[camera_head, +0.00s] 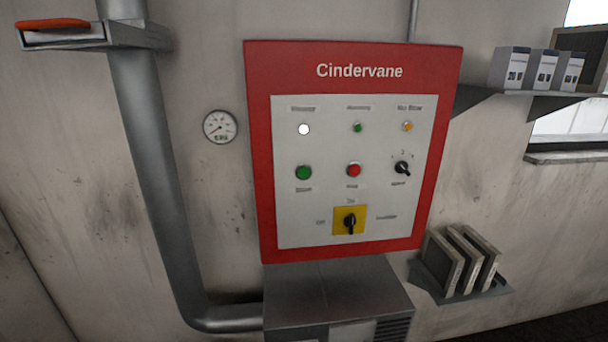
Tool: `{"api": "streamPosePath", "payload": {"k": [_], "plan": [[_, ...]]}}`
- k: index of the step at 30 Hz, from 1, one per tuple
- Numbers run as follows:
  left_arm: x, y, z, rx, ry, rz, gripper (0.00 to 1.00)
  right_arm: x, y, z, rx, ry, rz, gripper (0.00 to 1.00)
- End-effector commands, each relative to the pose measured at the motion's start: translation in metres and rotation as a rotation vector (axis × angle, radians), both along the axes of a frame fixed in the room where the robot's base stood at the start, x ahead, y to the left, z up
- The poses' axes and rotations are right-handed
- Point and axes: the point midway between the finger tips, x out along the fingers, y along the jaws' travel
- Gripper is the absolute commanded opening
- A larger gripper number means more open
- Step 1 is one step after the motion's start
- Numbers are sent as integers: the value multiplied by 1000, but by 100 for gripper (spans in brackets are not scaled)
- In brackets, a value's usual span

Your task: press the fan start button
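A red control panel (253,150) headed "Cindervane" is on the wall in the head view, with a light grey face plate (330,195). A large green button (303,172) is at the left of the middle row; its small label is blurred but looks like "Start". A red button (353,170) is to its right, then a black selector knob (402,168). Above are a bright white lamp (304,129), a small green lamp (358,127) and an amber lamp (407,126). A black rotary switch (349,222) on a yellow plate stands upright, towards "On". Neither gripper is in view.
A grey duct (146,150) runs down at left, with an orange-handled slide (55,25) at its top. A round gauge (220,127) hangs beside the panel. A grey housing (330,290) is below. Shelves with boxes (510,68) and upright panels (455,262) are at right.

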Motion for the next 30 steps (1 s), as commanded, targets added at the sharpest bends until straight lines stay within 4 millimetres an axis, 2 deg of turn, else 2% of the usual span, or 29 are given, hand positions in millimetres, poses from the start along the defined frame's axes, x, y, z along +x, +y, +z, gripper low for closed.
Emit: {"api": "streamPosePath", "payload": {"k": [1, 12, 15, 30], "plan": [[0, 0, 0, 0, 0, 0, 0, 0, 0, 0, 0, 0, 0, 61], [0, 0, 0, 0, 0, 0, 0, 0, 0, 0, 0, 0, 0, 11], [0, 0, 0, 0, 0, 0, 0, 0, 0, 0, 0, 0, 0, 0], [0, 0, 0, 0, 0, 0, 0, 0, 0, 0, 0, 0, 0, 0]]}}
